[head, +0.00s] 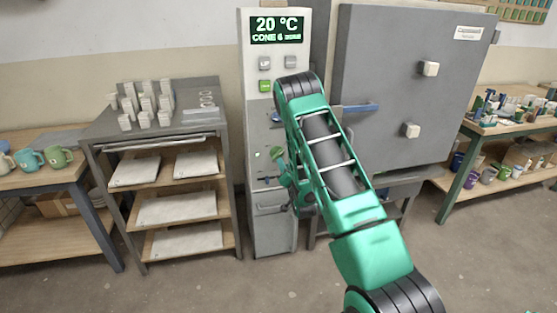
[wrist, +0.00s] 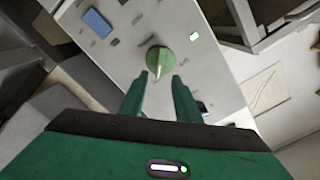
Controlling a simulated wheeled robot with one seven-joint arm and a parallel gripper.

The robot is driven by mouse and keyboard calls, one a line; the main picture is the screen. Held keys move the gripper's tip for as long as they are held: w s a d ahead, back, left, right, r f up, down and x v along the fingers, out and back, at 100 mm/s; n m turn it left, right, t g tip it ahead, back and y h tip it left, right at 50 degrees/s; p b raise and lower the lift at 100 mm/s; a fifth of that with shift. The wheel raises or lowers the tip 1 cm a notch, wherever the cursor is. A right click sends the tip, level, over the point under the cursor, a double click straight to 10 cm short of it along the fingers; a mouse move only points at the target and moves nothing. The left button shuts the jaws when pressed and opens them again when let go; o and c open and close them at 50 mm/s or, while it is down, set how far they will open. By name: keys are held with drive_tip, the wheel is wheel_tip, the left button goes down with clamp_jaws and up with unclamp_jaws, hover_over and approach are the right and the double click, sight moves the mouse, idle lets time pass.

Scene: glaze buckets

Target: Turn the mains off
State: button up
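The grey control cabinet (head: 256,215) stands left of the kiln, with a lit green display (head: 277,30) reading 20 °C and CONE 6. In the wrist view, a round green knob (wrist: 159,60) with a raised pointer bar sits on the panel. Small labels around it are too blurred to read. I cannot tell for certain which control is the mains. My gripper (wrist: 162,77) is open and empty, its green fingers pointing at the panel. The knob's bar lies between and just beyond the fingertips, with no clear contact. In the head view my arm hides part of the cabinet front.
The panel has a blue square (wrist: 97,22) and a small glowing lamp (wrist: 194,36). The grey kiln (head: 390,70) stands right of the cabinet. A rack with pale slabs (head: 187,207) stands close on the left. Bare floor (head: 190,285) lies in front.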

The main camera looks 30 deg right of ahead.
sight(279, 155)
drive_tip(key=x, duration=0.8)
clamp_jaws()
drive_tip(key=shift+f, duration=0.1)
